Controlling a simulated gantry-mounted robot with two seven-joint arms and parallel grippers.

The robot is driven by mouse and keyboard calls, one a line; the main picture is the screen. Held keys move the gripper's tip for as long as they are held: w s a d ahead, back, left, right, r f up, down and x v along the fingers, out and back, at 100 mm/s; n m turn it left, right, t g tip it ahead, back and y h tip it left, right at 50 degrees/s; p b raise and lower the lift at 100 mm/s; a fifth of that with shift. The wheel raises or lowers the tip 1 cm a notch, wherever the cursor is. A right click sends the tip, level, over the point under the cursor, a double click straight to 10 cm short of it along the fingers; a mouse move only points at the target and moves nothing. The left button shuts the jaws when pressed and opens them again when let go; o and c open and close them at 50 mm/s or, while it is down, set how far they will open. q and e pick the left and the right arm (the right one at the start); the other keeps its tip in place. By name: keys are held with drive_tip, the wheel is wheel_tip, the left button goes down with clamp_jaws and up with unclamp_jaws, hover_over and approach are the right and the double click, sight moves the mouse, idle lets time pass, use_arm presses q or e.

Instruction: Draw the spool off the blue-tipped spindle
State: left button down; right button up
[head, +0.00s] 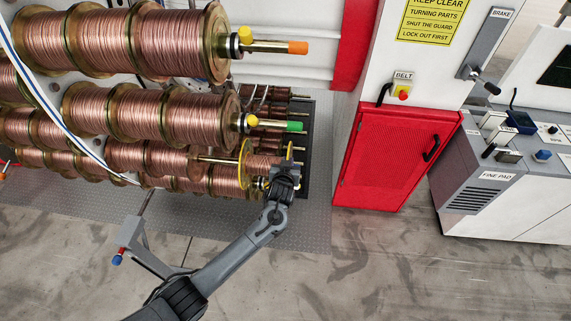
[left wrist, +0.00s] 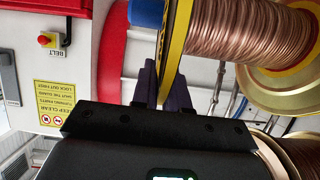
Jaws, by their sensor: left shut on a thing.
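The spool (head: 263,162) has copper wire between yellow-rimmed flanges and sits near the outer end of its spindle (head: 217,159). A length of bare spindle shows between it and the spools further in. My left gripper (head: 287,170) is shut on the outer flange. In the left wrist view its fingers (left wrist: 163,88) lie either side of the flange's yellow rim (left wrist: 177,45), with the copper winding (left wrist: 235,32) to the right. The blue tip (left wrist: 147,13) shows just outside the flange there; in the head view I cannot make it out. My right gripper is not in view.
An orange-tipped spindle (head: 297,48) and a green-tipped spindle (head: 294,127), both with copper spools, project above. A red cabinet (head: 388,155) stands to the right. Open floor (head: 350,265) lies in front.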

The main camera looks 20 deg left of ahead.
use_arm(q)
drive_tip(key=shift+w+d+r, duration=0.15)
drive_tip(key=shift+r, duration=0.15)
drive_tip(key=w+d+b, duration=0.2)
drive_tip(key=d+b, duration=0.1)
drive_tip(key=d, duration=0.5)
drive_tip(key=shift+w+d+b, duration=0.2)
drive_tip(key=shift+w+b, duration=0.05)
drive_tip(key=shift+b, duration=0.1)
idle(0.7)
drive_tip(key=shift+d, duration=0.15)
idle(0.4)
